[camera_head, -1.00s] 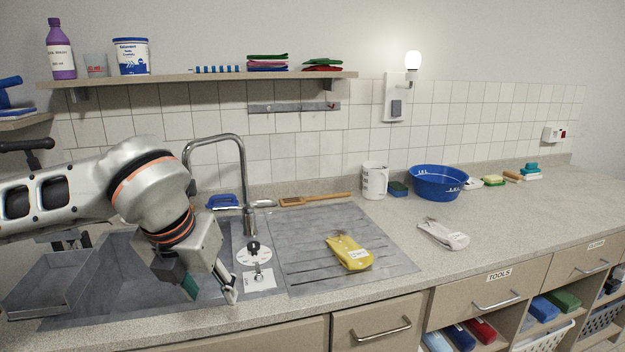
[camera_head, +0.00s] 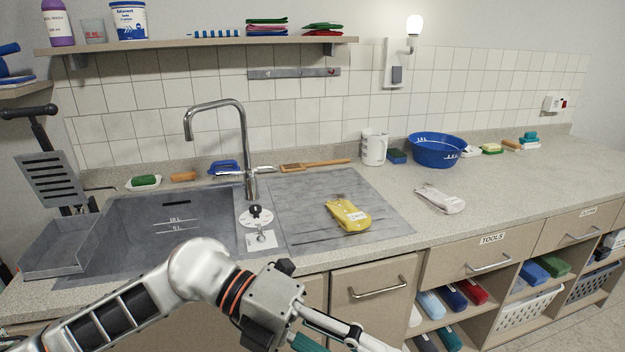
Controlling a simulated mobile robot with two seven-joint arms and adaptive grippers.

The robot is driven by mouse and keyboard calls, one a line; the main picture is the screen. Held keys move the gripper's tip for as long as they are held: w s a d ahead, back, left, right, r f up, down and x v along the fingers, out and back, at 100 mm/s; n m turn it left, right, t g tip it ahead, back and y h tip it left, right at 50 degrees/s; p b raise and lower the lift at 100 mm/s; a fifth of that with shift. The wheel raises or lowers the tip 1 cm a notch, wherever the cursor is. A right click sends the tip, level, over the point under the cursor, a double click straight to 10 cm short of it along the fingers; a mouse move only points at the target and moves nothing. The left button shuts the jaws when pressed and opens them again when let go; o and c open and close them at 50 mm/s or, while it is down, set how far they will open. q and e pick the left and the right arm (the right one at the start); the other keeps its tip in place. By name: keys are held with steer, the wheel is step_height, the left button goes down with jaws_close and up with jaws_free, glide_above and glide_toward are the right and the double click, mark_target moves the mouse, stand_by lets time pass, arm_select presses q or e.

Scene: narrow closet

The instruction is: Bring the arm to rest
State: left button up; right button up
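My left arm comes in from the lower left and lies low in front of the sink cabinet. Its gripper (camera_head: 345,336) is at the bottom edge of the head view, pointing right and down, in front of the drawer with the bar handle. One teal-padded finger and one grey finger part show; the fingertips are cut off by the frame edge, so I cannot tell whether it is open or shut. No held thing shows. My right arm and gripper are not in view.
The grey sink (camera_head: 190,228) with its tall tap (camera_head: 247,150) stands clear of the arm. A yellow packet (camera_head: 347,215) lies on the drainboard and a pale packet (camera_head: 440,199) on the counter. A blue basin (camera_head: 437,150) stands further right.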

arm_select(q)
steer(key=w+a+r+n+t+h, duration=0.1)
steer(key=w+r+n+t+h, duration=0.3)
steer(key=w+n+t+h, duration=0.55)
steer(key=w+a+f+n+t+y, duration=0.3)
steer(key=a+f+n+t+y, duration=0.3)
steer(key=n, duration=0.3)
steer(key=w+a+f+n+t+y, duration=0.3)
steer(key=a+f+n+t+y, duration=0.15)
steer(key=f+n+t, duration=0.35)
steer(key=s+a+f+n+g+y, duration=0.1)
steer(key=a+f+n+y, duration=0.25)
steer(key=f, duration=0.35)
steer(key=s+a+f+n+g+y, duration=0.2)
steer(key=a+f+n+y, duration=0.15)
steer(key=f, duration=0.45)
steer(key=s+a+f+n+g+y, duration=0.1)
steer(key=s+a+f+g, duration=0.1)
steer(key=s+a+f, duration=0.2)
steer(key=s+a+f+n+g+y, duration=0.2)
steer(key=s+a+f+g, duration=0.1)
steer(key=s+f, duration=0.6)
step_height(320, 180, down, 4)
steer(key=shift+a+r, duration=0.25)
steer(key=shift+a, duration=0.4)
